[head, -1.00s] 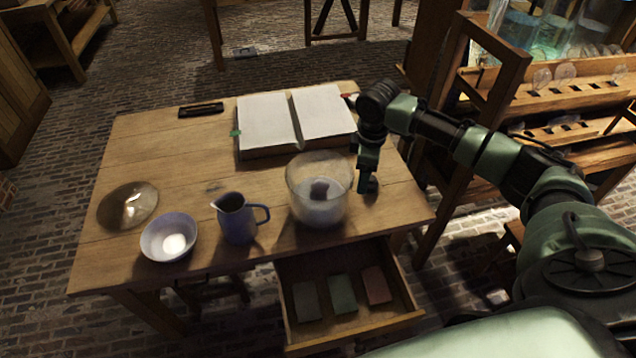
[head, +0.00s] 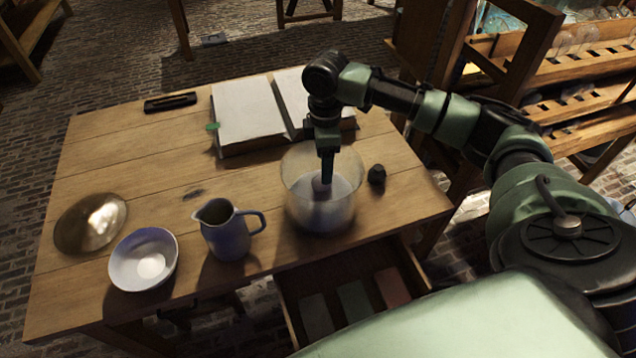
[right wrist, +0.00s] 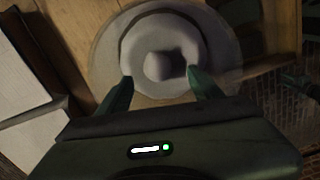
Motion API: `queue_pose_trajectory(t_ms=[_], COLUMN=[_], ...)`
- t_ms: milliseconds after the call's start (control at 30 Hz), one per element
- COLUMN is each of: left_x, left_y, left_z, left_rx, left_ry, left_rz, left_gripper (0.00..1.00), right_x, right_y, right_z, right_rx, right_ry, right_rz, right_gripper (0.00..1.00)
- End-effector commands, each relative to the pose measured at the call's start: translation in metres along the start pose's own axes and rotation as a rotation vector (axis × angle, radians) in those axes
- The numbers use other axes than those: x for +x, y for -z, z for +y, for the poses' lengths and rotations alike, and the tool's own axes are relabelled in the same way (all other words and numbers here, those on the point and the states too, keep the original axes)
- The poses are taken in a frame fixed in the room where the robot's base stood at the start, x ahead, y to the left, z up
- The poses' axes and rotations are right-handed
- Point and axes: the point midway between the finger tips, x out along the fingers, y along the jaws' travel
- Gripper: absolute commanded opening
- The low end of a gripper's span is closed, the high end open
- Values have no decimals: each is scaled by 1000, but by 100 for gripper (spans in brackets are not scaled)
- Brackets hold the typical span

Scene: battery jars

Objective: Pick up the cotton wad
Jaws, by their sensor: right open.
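A round greyish lump, which looks like the cotton wad (right wrist: 158,66), sits inside the clear glass jar (head: 320,215) near the table's front right. The wad also shows through the glass in the head view (head: 319,187), partly hidden by my gripper. My right gripper (right wrist: 160,82) is open, pointing down into the jar. In the right wrist view its fingertips are apart, on either side of the wad's lower edge. In the head view the right gripper (head: 326,175) is inside the jar's mouth. Contact with the wad cannot be told. My left gripper is not in view.
A dark lump (head: 377,174) stands right of the jar. A blue-grey jug (head: 228,235), a white bowl (head: 128,270) and a shiny round dish (head: 78,225) are to the left. An open book (head: 245,115) lies behind. An open drawer (head: 290,318) juts out in front.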

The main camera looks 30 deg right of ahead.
Motion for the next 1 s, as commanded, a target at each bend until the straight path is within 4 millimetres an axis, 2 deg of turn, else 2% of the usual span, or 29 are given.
queue_pose_trajectory(t_ms=[167,500,633,833,1000], left_x=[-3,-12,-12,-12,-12], left_y=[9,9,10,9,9], left_z=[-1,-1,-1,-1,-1], left_rx=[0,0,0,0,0], left_ry=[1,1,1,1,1], left_rz=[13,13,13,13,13], left_gripper=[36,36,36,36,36], right_x=[19,65,72,73,73], right_y=[0,4,4,4,4], right_z=[0,8,8,8,8], right_rx=[0,1,-1,-1,0], right_ry=[3,2,0,-1,-1], right_rz=[-1,-2,-1,-1,-1], right_gripper=[66,66,66,66,18])
